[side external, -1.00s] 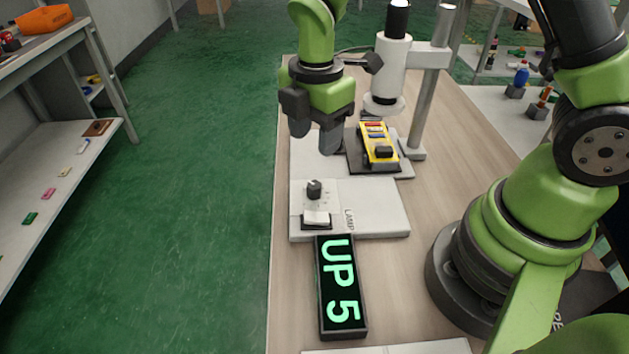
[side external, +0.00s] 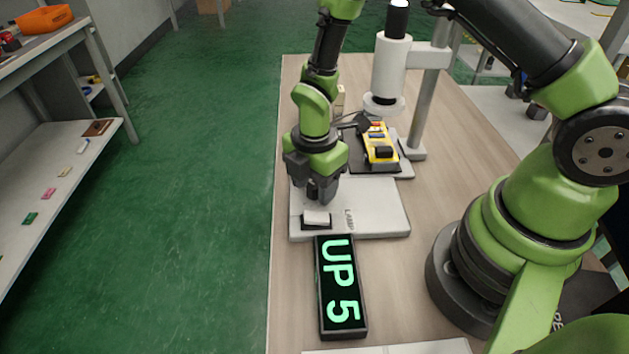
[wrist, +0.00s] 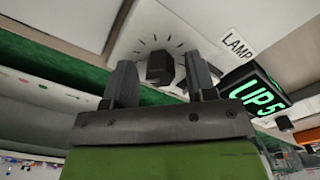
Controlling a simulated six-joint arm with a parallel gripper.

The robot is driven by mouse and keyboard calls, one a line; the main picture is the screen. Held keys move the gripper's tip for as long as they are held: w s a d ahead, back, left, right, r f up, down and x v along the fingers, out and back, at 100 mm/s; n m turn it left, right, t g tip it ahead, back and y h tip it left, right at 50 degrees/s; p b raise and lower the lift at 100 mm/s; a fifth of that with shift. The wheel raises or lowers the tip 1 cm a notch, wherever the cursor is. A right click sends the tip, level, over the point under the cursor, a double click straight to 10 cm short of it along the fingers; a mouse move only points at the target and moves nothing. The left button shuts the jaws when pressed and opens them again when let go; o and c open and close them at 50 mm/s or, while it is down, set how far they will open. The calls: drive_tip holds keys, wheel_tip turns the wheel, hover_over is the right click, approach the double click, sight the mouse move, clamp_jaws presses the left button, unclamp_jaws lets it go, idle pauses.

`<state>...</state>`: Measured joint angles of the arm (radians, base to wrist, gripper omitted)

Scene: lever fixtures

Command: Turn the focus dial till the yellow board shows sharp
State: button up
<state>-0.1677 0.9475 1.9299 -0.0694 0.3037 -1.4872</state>
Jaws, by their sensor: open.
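My gripper (side external: 322,198) is over the lamp plate, pointing down and open. In the wrist view its two fingers (wrist: 160,82) stand either side of a black knob (wrist: 160,68) ringed by tick marks, with gaps on both sides. I cannot tell how deep the knob sits between them. The plate beside this knob is marked LAMP (wrist: 237,45). In the side view the gripper hides the knob. The yellow board (side external: 385,157) lies on a dark stage under the white scope (side external: 391,70). A black display (side external: 341,287) shows UP 5 in green. I make out no dial marked focus.
A white rocker switch (side external: 316,217) sits on the lamp plate (side external: 378,205), just in front of my gripper. The scope's grey post (side external: 424,105) stands right of the board. Bare bench (side external: 400,290) lies right of the display.

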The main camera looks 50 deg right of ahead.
drive_tip(key=shift+c, duration=0.2)
drive_tip(key=c, duration=0.9)
drive_tip(key=shift+m, duration=0.3)
